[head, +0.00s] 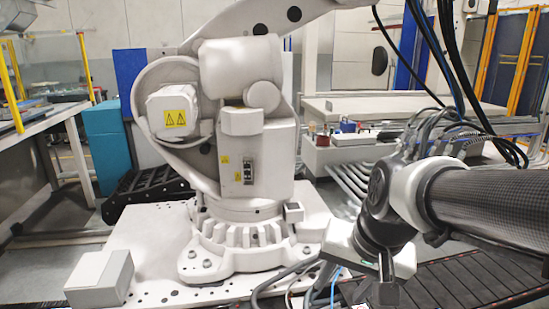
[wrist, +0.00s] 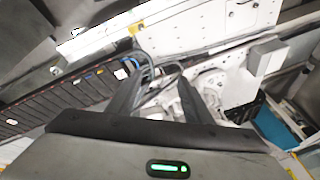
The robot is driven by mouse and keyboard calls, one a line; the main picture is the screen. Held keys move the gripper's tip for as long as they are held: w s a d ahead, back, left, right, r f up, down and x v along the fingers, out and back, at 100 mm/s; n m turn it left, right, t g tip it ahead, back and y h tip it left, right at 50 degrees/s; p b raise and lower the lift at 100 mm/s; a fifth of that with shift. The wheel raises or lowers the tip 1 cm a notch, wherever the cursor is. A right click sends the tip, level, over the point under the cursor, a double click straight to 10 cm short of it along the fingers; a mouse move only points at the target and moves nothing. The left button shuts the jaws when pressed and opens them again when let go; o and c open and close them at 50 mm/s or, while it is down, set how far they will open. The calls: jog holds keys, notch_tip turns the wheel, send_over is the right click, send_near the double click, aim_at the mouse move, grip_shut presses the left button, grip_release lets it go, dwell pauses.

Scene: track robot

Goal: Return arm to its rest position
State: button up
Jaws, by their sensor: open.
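My arm comes in from the right edge in the head view, and my gripper (head: 377,268) hangs low at the right of centre, tilted downward. In the wrist view my gripper (wrist: 160,95) shows two dark fingers spread apart with nothing held between them. Its open fingers are in front of the cables and the white base plate of the industrial robot. The tips are partly hard to make out in the head view.
A large white industrial robot (head: 250,150) stands on a white base plate (head: 150,240), left of my gripper. A white box (head: 100,278) sits at the plate's front left. Cables and dark track covers (head: 455,285) lie near my gripper. A pale bench (head: 400,108) stands behind.

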jog(key=s+d+r+n+t+h, duration=0.1)
jog(key=s+d+r+n+t, duration=0.1)
jog(key=s+r+n, duration=0.35)
notch_tip(320, 180, up, 20)
jog(key=s+m+p, duration=0.2)
jog(key=p, duration=1.9)
jog(key=shift+p, duration=0.35)
